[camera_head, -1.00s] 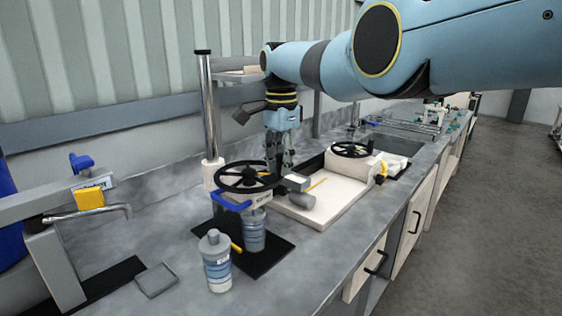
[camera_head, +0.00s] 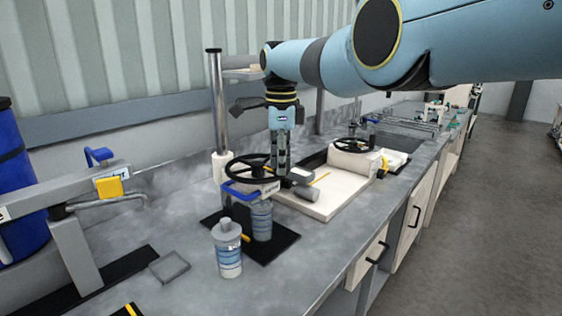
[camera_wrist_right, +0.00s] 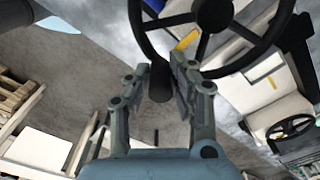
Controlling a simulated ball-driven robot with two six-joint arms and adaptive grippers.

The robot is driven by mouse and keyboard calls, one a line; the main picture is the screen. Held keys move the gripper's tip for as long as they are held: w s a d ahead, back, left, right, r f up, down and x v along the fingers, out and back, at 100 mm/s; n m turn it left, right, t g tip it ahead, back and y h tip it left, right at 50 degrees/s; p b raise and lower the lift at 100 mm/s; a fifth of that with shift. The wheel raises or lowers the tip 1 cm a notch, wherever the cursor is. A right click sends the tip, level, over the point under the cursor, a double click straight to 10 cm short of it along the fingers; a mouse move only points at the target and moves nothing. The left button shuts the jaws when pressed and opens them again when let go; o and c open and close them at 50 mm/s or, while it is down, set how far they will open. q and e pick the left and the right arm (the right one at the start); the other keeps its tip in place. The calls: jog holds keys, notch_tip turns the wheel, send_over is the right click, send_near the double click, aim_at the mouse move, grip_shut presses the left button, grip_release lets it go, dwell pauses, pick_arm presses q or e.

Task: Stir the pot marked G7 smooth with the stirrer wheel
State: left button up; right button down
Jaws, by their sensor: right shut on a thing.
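The black stirrer wheel (camera_head: 240,178) is mounted level on the stand over the black mat. My right gripper (camera_head: 280,170) reaches down from above at its right side. In the right wrist view, its fingers (camera_wrist_right: 158,85) are shut on the dark upright handle at the rim of the wheel (camera_wrist_right: 205,18). A grey pot with a blue band (camera_head: 262,222) stands upright under the wheel. I cannot read G7 on either pot. The pot contents are hidden. My left gripper is not in view.
A steel post (camera_head: 217,105) rises behind the wheel. A cream tray (camera_head: 325,202) and a second black wheel (camera_head: 352,146) are to the right. A grey stand with a yellow tag (camera_head: 110,187) is at left. A small grey square dish (camera_head: 170,267) lies on the bench.

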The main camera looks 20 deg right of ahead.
jog(key=shift+f, duration=0.1)
jog(key=c, duration=1.2)
grip_release()
jog(key=shift+o, duration=0.2)
notch_tip(320, 180, up, 12)
